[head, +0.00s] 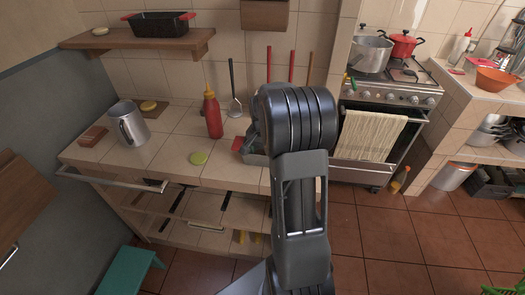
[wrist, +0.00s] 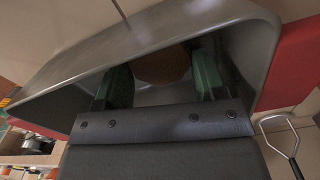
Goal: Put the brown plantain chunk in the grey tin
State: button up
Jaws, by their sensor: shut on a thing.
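The brown plantain chunk (wrist: 162,67) shows between the green fingers of my gripper (wrist: 161,78) in the wrist view. My gripper is shut on it. Fingers and chunk are down within the grey tin (wrist: 150,28), whose walls rise around them. Whether the chunk touches the tin's floor, I cannot tell. In the head view only a sliver of the tin (head: 257,160) and its red handle (head: 237,144) show at the left of my arm. The arm hides my gripper and the chunk there.
The stove (head: 385,92) stands to the right.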

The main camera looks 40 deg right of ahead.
jog(key=o, duration=0.6)
jog(key=shift+f, duration=0.15)
notch_tip(320, 180, up, 11)
jog(key=s+a+n+t, duration=0.1)
jog(key=s+a+n, duration=0.2)
jog(key=s+a, duration=0.2)
jog(key=s+a+f+n+t, duration=0.1)
jog(key=s+a+n, duration=0.3)
jog(key=a, duration=0.3)
jog(key=s+a+n+t+p, duration=0.1)
jog(key=s+a+n, duration=0.3)
jog(key=a, duration=0.3)
jog(key=shift+s+f, duration=0.25)
jog(key=shift+s, duration=0.6)
